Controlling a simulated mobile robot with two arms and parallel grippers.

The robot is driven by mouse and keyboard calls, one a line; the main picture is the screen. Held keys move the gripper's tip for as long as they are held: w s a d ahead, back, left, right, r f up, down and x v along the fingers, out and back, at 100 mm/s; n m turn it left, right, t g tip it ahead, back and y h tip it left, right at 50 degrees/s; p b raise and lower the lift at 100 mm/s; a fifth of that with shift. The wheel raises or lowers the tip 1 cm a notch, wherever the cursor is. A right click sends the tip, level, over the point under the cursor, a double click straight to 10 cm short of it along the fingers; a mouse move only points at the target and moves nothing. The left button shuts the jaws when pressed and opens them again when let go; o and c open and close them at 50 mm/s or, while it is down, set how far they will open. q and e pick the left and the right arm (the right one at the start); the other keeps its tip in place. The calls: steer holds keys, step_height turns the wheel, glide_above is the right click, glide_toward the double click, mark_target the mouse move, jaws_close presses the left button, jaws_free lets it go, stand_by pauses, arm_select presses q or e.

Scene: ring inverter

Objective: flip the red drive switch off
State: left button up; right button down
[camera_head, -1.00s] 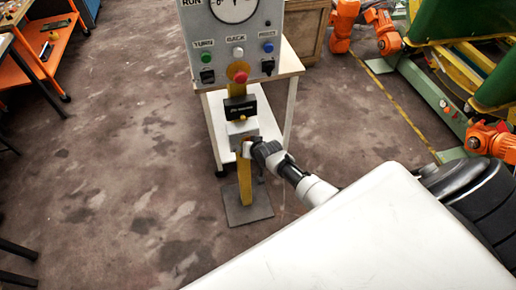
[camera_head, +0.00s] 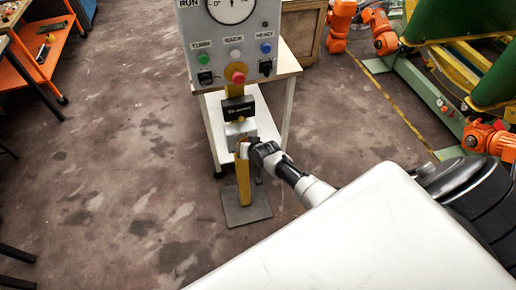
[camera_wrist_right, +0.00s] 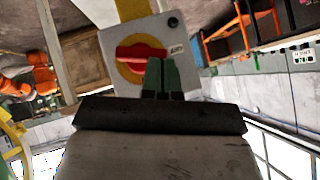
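The red drive switch (camera_wrist_right: 142,53) is a red rotary handle on a yellow disc, on the front of a light grey box. In the right wrist view its bar lies roughly level. My right gripper (camera_wrist_right: 161,62) is in front of it, its two dark fingers close together and overlapping the right part of the red handle. I cannot tell whether they touch it. In the head view the grey box (camera_head: 236,130) is on a yellow post, with my right gripper (camera_head: 243,148) at its lower front; the red handle is hidden there. My left gripper is not in view.
Above the box are a black labelled block (camera_head: 238,109), a red mushroom button (camera_head: 238,77) and a control panel (camera_head: 215,40) with a dial. A white cart (camera_head: 287,110) stands behind. Orange robot arms (camera_head: 383,32) are at the right.

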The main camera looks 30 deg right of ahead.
steer(key=shift+w+r, duration=0.1)
stand_by(0.4)
steer(key=shift+r+p, duration=0.7)
steer(key=shift+p, duration=0.1)
steer(key=shift+r, duration=0.1)
steer(key=w+r+p+v, duration=0.1)
steer(key=p+v, duration=0.3)
steer(key=v, duration=0.8)
steer(key=shift+d+r, duration=0.4)
steer(key=shift+r, duration=0.2)
